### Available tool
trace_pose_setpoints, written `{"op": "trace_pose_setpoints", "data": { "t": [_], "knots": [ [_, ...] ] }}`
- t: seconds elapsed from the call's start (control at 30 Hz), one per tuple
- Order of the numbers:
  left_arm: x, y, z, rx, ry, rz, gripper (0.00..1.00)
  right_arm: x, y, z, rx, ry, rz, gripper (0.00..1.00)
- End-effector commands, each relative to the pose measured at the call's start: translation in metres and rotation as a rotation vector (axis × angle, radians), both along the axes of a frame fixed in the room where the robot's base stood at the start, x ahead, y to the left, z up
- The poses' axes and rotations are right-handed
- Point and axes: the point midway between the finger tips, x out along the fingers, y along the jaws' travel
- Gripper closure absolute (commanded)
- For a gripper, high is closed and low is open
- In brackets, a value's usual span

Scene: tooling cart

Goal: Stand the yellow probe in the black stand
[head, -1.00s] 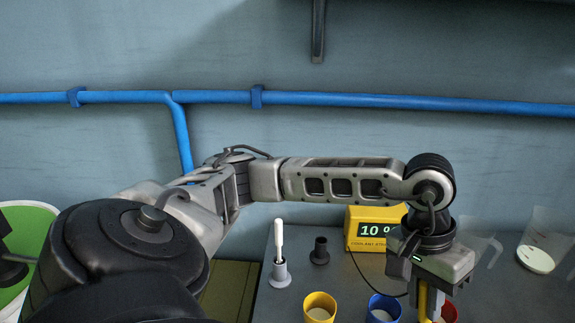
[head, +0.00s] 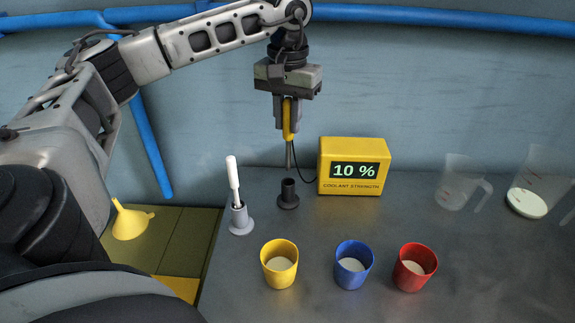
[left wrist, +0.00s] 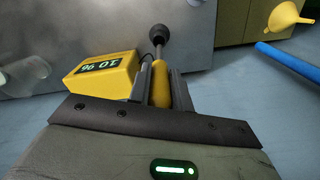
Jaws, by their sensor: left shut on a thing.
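My left gripper (head: 287,133) is shut on the yellow probe (head: 288,117), which hangs upright with its grey metal shaft pointing down. The black stand (head: 288,193) is on the cart top just below the probe. In the head view the probe's tip is close to the stand's mouth, and I cannot tell whether it is in it. In the left wrist view the yellow probe (left wrist: 161,84) sits between the fingers, and its shaft lines up with the black stand (left wrist: 160,33). My right gripper is not in view.
A yellow meter (head: 354,166) reading 10 % stands right of the stand, with a cable to the probe. A grey holder (head: 241,219) with a white-handled tool is at left. Yellow (head: 279,264), blue (head: 354,264) and red (head: 414,267) cups stand in front; clear jugs (head: 461,182) at right.

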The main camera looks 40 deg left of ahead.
Motion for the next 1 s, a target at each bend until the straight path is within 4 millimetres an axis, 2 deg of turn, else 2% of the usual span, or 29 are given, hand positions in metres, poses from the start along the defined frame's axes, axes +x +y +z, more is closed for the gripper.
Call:
{"op": "trace_pose_setpoints", "data": {
  "t": [0.1, 0.2, 0.37, 0.57, 1.0],
  "knots": [
    [-0.002, 0.001, -0.024, 0.002, 0.007, 0.000, 1.00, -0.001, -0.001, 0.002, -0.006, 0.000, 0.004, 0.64],
    [-0.001, 0.000, -0.039, 0.002, 0.005, -0.001, 1.00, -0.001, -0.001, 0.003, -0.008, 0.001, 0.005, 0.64],
    [-0.001, 0.000, -0.054, 0.002, 0.004, -0.001, 1.00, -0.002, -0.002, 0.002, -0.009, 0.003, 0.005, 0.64],
    [-0.001, 0.000, -0.081, 0.001, 0.003, -0.001, 1.00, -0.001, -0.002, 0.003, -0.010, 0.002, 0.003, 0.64],
    [-0.001, 0.000, -0.091, 0.001, 0.001, -0.001, 1.00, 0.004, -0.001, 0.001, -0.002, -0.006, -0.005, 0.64]
  ]
}}
